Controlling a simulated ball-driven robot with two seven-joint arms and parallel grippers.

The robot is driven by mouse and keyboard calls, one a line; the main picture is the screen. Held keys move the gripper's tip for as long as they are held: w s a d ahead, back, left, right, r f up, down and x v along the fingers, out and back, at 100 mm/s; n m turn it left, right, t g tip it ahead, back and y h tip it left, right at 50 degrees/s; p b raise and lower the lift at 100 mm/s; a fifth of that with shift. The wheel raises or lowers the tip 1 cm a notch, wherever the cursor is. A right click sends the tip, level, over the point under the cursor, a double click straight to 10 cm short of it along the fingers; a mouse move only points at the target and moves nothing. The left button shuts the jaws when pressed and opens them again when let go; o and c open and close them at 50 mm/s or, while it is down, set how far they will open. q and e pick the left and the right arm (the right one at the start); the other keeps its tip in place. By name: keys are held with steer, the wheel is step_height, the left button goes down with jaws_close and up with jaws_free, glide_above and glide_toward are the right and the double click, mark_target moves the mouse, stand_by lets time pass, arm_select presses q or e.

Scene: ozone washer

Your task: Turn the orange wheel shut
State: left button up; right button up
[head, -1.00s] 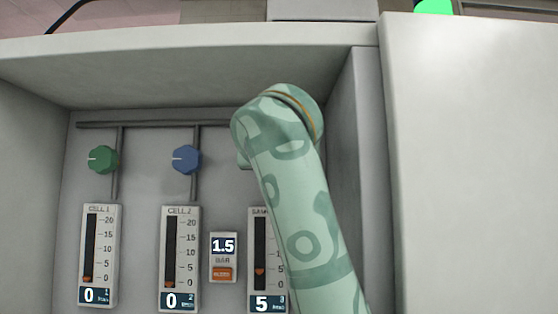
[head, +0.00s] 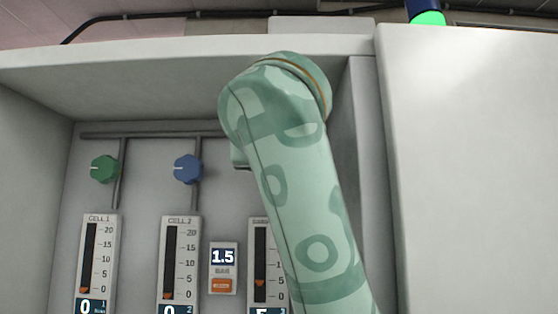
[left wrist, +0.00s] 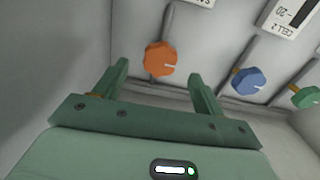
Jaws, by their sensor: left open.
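The orange wheel (left wrist: 160,58) shows in the left wrist view on the grey panel, with a pale mark on its face pointing right. My left gripper (left wrist: 158,74) is open and empty, its green fingers on either side of the wheel in the picture. The wheel appears just beyond the fingertips; I see no contact and cannot tell the exact gap. In the head view my patterned green arm covers the place right of the blue wheel, so the orange wheel and the gripper are hidden there. The third gauge (head: 260,268) is partly covered by the arm. My right gripper is not in view.
A green wheel (head: 104,169) and a blue wheel (head: 187,169) sit left of my arm, above the cell 1 (head: 98,255) and cell 2 (head: 180,255) gauges. A pressure display (head: 223,257) reads 1.5. Cabinet walls enclose the panel at the left, top and right.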

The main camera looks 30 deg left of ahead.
arm_select(q)
steer(key=b+v, duration=0.3)
steer(key=v, duration=0.7)
steer(key=shift+s+d+b, duration=0.15)
steer(key=shift+d+b, duration=0.05)
steer(key=shift+b, duration=0.15)
